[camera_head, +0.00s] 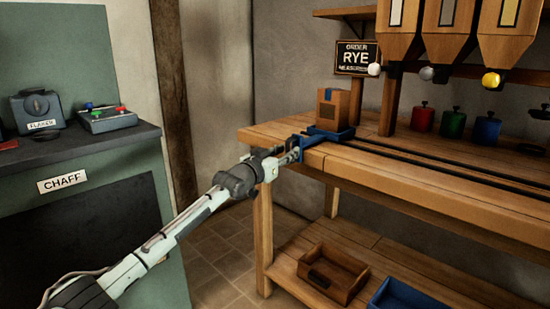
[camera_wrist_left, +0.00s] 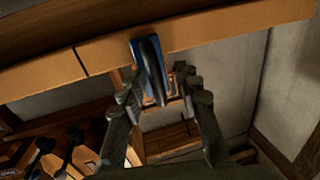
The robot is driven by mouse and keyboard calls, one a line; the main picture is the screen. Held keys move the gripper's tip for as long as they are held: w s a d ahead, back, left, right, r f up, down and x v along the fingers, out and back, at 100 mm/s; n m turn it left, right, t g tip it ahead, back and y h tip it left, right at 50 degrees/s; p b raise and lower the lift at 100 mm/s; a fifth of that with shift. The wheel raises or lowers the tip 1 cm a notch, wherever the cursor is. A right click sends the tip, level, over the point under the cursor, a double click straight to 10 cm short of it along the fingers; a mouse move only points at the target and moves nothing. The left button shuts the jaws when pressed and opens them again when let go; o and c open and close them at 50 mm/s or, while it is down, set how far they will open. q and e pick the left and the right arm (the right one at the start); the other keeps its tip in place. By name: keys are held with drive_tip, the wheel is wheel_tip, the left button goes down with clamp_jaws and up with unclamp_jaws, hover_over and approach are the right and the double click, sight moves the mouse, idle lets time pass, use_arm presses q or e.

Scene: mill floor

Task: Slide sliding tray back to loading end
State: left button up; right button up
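The blue sliding tray (camera_head: 337,134) is at the left end of the bench's dark rails, with a brown box (camera_head: 332,106) on it. A blue bracket with an upright handle (camera_head: 298,148) hangs at the bench's front edge. My left gripper (camera_head: 293,156) is at this handle. In the left wrist view, the handle (camera_wrist_left: 152,68) stands between the two fingers of my left gripper (camera_wrist_left: 158,82). The fingers are apart, with a small gap at the right finger. Whether the left finger touches is unclear. My right gripper is not in view.
Dark rails (camera_head: 430,169) run right along the wooden bench (camera_head: 400,181), their visible stretch clear. Several coloured weights stand behind, under hoppers (camera_head: 450,30). A green cabinet (camera_head: 90,190) is at left. A wooden bin (camera_head: 333,273) and a blue bin (camera_head: 400,296) are on the lower shelf.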

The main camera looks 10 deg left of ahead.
use_arm(q)
drive_tip(key=v, duration=1.1)
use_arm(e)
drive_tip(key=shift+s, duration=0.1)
use_arm(q)
drive_tip(key=shift+a+r, duration=0.1)
drive_tip(key=shift+a, duration=0.05)
